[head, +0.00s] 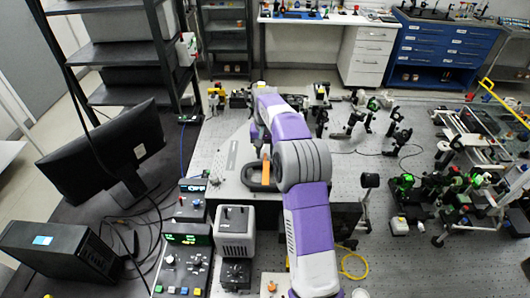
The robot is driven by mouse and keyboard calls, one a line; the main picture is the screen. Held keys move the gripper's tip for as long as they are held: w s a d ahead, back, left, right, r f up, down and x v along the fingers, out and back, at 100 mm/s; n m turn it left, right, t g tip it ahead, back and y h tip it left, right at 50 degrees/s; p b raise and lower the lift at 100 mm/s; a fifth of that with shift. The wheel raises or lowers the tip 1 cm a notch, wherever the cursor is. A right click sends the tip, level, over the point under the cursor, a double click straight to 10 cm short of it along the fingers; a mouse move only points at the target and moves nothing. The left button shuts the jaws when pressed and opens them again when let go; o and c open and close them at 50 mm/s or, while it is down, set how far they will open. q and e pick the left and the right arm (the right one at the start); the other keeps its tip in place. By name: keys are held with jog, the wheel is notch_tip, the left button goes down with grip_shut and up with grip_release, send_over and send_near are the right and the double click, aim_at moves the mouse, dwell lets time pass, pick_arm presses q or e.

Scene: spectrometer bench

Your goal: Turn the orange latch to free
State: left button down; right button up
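The orange latch (265,169) shows as a small upright orange piece near the middle of the head view. It stands by a dark grey rounded part (254,184) on a light grey box-like unit (229,169). My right arm, purple and grey, reaches up from the bottom and covers the area just right of the latch. My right gripper (257,137) seems to be the small dark part just above the latch, mostly hidden by my arm. I cannot tell whether it touches the latch or whether its fingers are open. My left gripper is not in view.
A monitor (104,150) and a black box (62,250) stand at left. Control boxes (187,240) and a grey instrument (235,232) stand in front of the unit. Optical mounts (405,185) crowd the perforated bench at right. Bare bench (385,240) shows between some of them.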

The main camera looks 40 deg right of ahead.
jog(key=shift+f, duration=0.2)
jog(key=shift+c, duration=0.4)
grip_shut()
